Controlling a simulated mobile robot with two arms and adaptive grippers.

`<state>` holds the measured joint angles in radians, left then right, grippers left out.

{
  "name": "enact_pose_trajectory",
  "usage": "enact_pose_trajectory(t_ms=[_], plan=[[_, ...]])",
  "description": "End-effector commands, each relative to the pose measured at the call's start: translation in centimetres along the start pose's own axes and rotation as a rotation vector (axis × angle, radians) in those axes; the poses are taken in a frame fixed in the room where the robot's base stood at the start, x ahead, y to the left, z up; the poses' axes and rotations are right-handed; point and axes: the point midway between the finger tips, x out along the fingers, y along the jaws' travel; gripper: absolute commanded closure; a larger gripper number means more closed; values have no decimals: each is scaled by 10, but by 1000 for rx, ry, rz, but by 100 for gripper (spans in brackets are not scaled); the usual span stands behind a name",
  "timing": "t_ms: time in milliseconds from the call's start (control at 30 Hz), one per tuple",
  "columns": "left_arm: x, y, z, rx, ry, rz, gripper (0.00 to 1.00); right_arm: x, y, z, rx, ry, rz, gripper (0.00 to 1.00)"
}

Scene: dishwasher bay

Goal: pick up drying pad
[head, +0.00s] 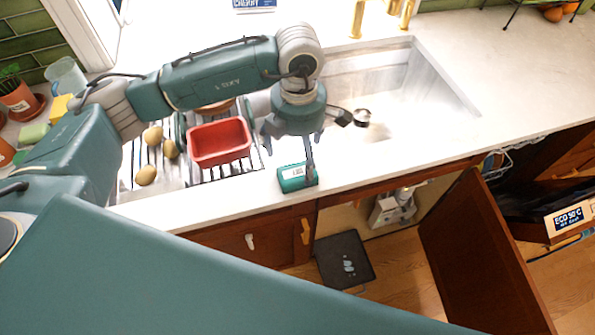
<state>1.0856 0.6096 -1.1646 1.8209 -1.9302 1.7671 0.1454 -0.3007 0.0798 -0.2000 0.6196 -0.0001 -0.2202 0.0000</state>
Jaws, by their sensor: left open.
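My left gripper (296,144) points down over the counter's front edge, between the red tub and the sink, with its fingers apart and nothing seen between them. A small green block with a white label (297,177) lies at the counter edge just below the fingers; one finger overlaps it in the picture, and I cannot tell whether they touch. A dark, flat, square pad (343,260) with pale blue marks lies low down by the open under-sink cabinet, well below the gripper. I cannot tell for sure which of these is the drying pad. My right gripper is not in view.
A red tub (219,141) and several potatoes (153,136) sit on the drainer at left. An open cabinet door (485,250) juts out at right. The counter right of the green block is clear.

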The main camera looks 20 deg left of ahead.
Motion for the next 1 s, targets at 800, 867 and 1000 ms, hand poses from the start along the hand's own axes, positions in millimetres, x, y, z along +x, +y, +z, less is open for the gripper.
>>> enact_pose_trajectory(t_ms=[800,867,1000], plan=[[49,-3,-8,0,0,0,45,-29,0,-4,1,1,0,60],[49,-3,-8,0,0,0,56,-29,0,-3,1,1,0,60],[49,-3,-8,0,0,0,56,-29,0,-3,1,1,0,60]])
